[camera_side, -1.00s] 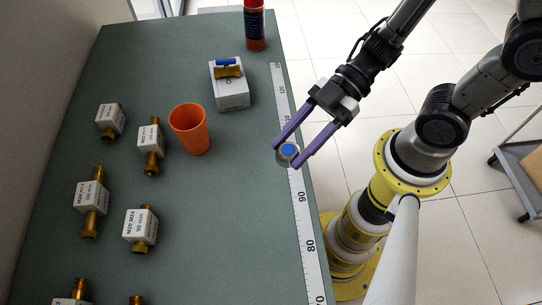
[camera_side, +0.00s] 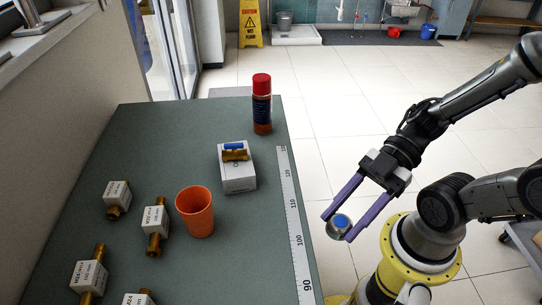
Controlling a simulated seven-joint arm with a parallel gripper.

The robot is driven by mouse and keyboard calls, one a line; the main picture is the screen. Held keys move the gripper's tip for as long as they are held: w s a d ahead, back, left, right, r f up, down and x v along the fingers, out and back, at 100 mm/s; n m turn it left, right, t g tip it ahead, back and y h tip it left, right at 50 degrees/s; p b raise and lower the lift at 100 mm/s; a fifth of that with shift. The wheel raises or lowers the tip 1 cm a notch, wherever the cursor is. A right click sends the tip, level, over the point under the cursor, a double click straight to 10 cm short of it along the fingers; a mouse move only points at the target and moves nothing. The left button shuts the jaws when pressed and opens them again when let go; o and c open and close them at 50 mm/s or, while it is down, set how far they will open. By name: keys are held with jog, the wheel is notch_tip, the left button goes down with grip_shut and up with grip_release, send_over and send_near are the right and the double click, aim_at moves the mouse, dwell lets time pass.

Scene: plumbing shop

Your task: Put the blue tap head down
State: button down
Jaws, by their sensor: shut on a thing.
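The blue tap head (camera_side: 340,222) is a small round silver-grey piece with a blue top. My gripper (camera_side: 337,228) is shut on it, with one purple finger on each side near the tips. In the picture the tap head appears just right of the table's right edge, against the tiled floor. Its height above the floor or table cannot be told. Part of its sides is hidden by the fingers.
The green table (camera_side: 180,130) carries an orange cup (camera_side: 195,212), several labelled brass fittings, a white block (camera_side: 238,178) with a blue-handled brass valve (camera_side: 234,152), and a red-capped can (camera_side: 262,105). A ruler strip (camera_side: 296,230) runs along its right edge. Bare table lies around the cup.

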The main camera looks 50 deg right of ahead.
jog(key=shift+w+d+f, duration=0.15)
jog(key=shift+w, duration=0.1)
jog(key=w+d+r+m+t+h, duration=0.3)
jog(key=w+d, duration=0.4)
jog(key=w, duration=0.6)
jog(key=w+d+r+m+t+h, duration=0.3)
jog(key=w+d+m, duration=0.4)
jog(key=w, duration=0.7)
jog(key=w+d+r+m+t+h, duration=0.3)
jog(key=w+d+r+m+h, duration=0.2)
jog(key=w+d, duration=0.4)
jog(key=shift+w+r+t+h, duration=0.15)
jog(key=shift+w+r, duration=0.1)
jog(key=shift+w, duration=0.6)
jog(key=shift+w+r+t+h, duration=0.1)
jog(key=shift+w+r, duration=0.1)
jog(key=shift+w, duration=0.6)
jog(key=shift+w+r+t+h, duration=0.15)
jog(key=shift+w+r, duration=0.1)
jog(key=shift+w, duration=0.6)
jog(key=w+f+m, duration=0.1)
jog(key=w, duration=0.4)
send_over(221, 126)
notch_tip(221, 126, down, 6)
notch_tip(221, 126, down, 18)
jog(key=shift+s+r, duration=0.1)
